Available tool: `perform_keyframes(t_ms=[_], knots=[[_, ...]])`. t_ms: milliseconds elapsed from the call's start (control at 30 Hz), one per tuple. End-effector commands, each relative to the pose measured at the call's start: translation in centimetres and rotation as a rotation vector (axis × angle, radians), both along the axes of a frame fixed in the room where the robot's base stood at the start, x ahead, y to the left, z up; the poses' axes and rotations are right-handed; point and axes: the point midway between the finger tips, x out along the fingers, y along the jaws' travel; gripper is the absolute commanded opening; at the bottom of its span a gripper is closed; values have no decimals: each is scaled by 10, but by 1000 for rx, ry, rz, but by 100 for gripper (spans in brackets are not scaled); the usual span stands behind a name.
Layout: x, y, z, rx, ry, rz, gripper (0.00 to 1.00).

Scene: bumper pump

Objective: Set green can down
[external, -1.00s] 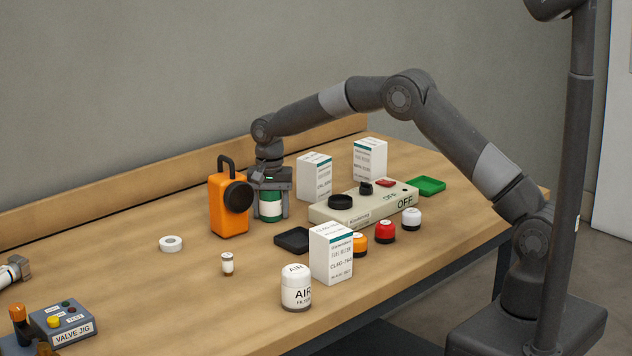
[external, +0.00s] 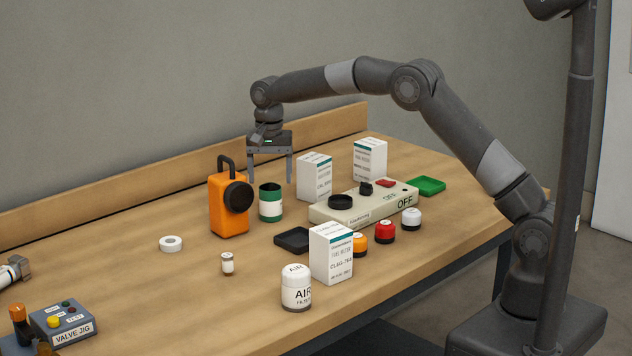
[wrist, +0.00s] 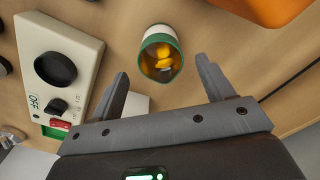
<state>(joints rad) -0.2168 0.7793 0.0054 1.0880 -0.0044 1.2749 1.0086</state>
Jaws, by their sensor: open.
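The green can (external: 270,203) with a white label band stands upright on the wooden table, just right of the orange pump-like device. In the wrist view the can (wrist: 149,48) has an open top, with yellow pieces and something grey inside. My gripper (external: 270,180) is open and empty, raised above and behind the can in the external view. In the wrist view its two fingers (wrist: 163,77) are spread apart, with the can beyond their tips and not touching them.
The orange device (external: 229,205) stands close on the can's left. A beige control box (external: 365,206) and a white carton (external: 314,178) are to the right. A black tray (external: 294,240) lies in front. The table at front left is mostly clear around a white tape roll (external: 171,244).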

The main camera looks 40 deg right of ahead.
Motion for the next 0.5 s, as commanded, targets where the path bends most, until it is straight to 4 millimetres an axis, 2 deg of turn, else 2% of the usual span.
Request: perform_keyframes(t_ms=[100,433,500], knots=[[1,0,18,1,-2,1,74],[-2,-1,33,1,-4,5,74],[-7,-5,43,4,-13,17,74]])
